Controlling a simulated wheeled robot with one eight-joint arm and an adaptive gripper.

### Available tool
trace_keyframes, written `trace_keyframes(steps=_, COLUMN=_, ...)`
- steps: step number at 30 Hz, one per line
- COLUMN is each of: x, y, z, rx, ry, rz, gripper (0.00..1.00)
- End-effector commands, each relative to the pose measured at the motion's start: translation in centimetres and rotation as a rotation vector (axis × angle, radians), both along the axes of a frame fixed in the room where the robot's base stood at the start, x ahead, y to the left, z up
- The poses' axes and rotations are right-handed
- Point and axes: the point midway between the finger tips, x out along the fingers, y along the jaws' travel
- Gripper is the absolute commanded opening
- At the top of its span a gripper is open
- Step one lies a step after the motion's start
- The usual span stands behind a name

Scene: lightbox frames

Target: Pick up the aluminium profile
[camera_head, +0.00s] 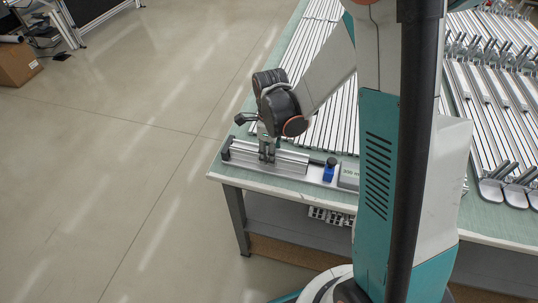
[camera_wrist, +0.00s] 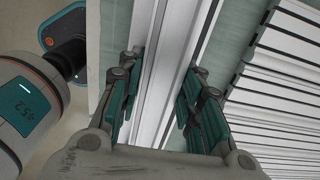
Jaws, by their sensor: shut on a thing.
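A silver aluminium profile (camera_head: 291,162) lies along the front left edge of the green table top. My gripper (camera_head: 267,156) reaches down over it from above, left of its middle. In the wrist view my gripper (camera_wrist: 160,95) has its green-padded fingers on either side of the profile (camera_wrist: 176,40), which runs up and down the picture between them. The fingers are shut on it. The profile looks level and low at the table; I cannot tell whether it is lifted. The part under my gripper's palm is hidden.
More profiles (camera_head: 318,75) lie in rows behind, also close on the right in the wrist view (camera_wrist: 285,60). A blue part (camera_head: 329,172) and a small labelled box (camera_head: 348,177) sit to the right. Metal parts (camera_head: 500,65) fill the right.

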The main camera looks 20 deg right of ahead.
Motion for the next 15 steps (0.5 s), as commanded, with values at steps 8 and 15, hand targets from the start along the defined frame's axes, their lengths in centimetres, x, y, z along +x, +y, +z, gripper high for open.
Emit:
trace_keyframes(steps=8, x=0.0, y=0.0, z=1.0, rx=0.000, ry=0.000, rz=0.000, gripper=0.00)
trace_keyframes(steps=15, x=0.0, y=0.0, z=4.5, rx=0.000, ry=0.000, rz=0.000, gripper=0.00)
